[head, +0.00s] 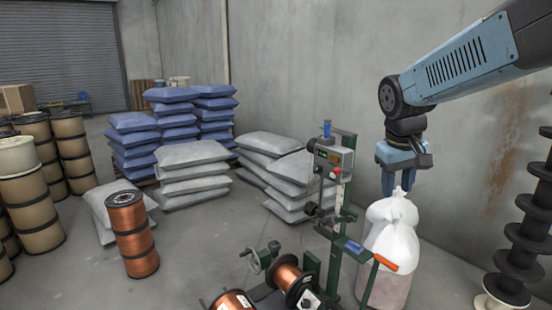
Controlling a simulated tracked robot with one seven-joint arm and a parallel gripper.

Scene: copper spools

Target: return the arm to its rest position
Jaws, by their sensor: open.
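My gripper (397,187) hangs at the right of the head view, pointing down from the end of my blue arm. Its blue fingers are just above or in front of a white sack (393,222) that stands on a pinkish drum (388,275). I cannot tell whether the fingertips touch the sack. Nothing shows held between the fingers.
A green winding machine (337,170) with a control box and copper spools (287,275) stands left of the gripper. A stack of copper spools (133,235) stands on open floor at left. Sacks (192,170) are piled behind. Dark stacked reels (530,240) stand at right, near the wall.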

